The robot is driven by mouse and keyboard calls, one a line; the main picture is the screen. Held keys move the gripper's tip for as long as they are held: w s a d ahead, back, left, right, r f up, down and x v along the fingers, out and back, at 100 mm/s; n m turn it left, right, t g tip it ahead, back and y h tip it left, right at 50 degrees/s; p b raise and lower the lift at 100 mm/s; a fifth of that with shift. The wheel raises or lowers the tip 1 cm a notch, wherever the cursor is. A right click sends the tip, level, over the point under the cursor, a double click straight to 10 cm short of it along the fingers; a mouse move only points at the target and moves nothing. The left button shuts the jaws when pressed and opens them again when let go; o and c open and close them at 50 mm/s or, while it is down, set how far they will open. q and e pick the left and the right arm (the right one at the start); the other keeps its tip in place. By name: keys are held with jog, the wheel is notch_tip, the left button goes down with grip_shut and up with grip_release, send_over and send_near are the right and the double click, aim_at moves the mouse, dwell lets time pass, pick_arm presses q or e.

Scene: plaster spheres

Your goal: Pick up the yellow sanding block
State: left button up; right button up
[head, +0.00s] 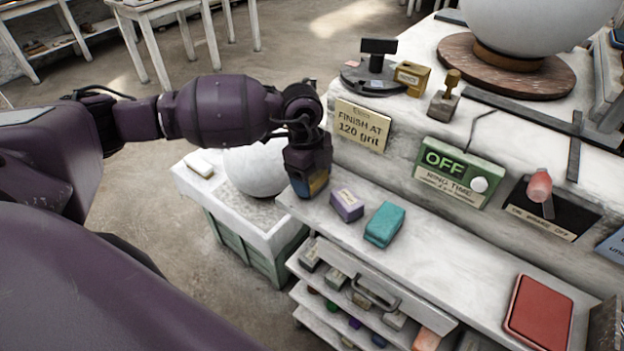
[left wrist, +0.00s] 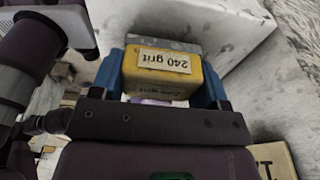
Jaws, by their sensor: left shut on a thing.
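The yellow sanding block (left wrist: 160,73) sits between the two blue fingers of my left gripper (left wrist: 165,78) in the left wrist view. Its label reads "240 grit" upside down, and its upper part is grey. In the head view my left gripper (head: 310,190) points down at the left end of the narrow white ledge, and only a sliver of the yellow block (head: 318,183) shows. I cannot tell whether the block touches the ledge. My right gripper is not in view.
A purple block (head: 347,205) and a teal block (head: 384,225) lie on the ledge right of my left gripper. A white sphere (head: 256,168) rests in a crate to the left. A red pad (head: 539,314) lies at the right; an open drawer (head: 375,290) is below.

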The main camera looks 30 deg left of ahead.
pick_arm(q)
notch_tip(320, 180, up, 19)
jog(key=shift+f+p, duration=0.15)
jog(key=shift+p, duration=0.25)
